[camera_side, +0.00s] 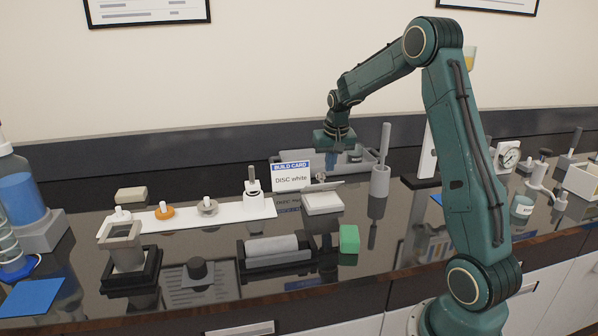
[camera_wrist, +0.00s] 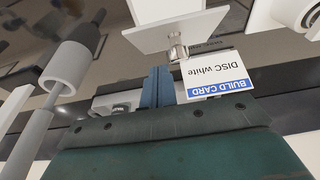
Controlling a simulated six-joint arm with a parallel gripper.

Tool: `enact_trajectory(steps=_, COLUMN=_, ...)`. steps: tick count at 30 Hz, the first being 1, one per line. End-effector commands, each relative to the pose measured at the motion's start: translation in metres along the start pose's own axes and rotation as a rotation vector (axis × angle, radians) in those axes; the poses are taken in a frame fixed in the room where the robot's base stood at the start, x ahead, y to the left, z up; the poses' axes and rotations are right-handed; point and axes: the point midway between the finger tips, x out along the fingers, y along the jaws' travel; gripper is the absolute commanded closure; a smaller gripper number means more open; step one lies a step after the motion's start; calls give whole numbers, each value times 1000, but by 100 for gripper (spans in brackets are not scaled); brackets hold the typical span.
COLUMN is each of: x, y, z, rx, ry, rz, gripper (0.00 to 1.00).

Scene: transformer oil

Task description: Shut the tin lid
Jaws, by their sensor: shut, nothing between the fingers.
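The tin (camera_side: 323,203) is a small white box on the dark bench, right of the card. Its lid (camera_side: 323,187) shows as a thin, slightly tilted pale plate above the tin's back edge, apart from the top, so it looks open. In the wrist view the lid (camera_wrist: 150,38) is a white plate with a metal knob (camera_wrist: 178,50), and part of the tin (camera_wrist: 160,8) shows beyond it. My gripper (camera_side: 332,160) is behind the tin and card, pointing down; its blue fingers (camera_wrist: 157,80) are shut and empty, a little short of the knob in the wrist view.
A build card (camera_side: 291,177) reading "DISC white" stands close beside my fingers. A grey holder (camera_side: 380,180) with a rod stands to the right. A grey tray (camera_side: 365,160) lies behind. A green block (camera_side: 349,239) and a grey roller (camera_side: 271,245) lie in front.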

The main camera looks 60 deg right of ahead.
Motion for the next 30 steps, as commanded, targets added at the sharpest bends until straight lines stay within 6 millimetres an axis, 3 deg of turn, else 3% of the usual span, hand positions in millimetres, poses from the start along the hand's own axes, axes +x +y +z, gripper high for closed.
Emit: enact_trajectory(steps=30, x=6, y=0, z=7, rx=0, ry=-1, rz=0, gripper=100)
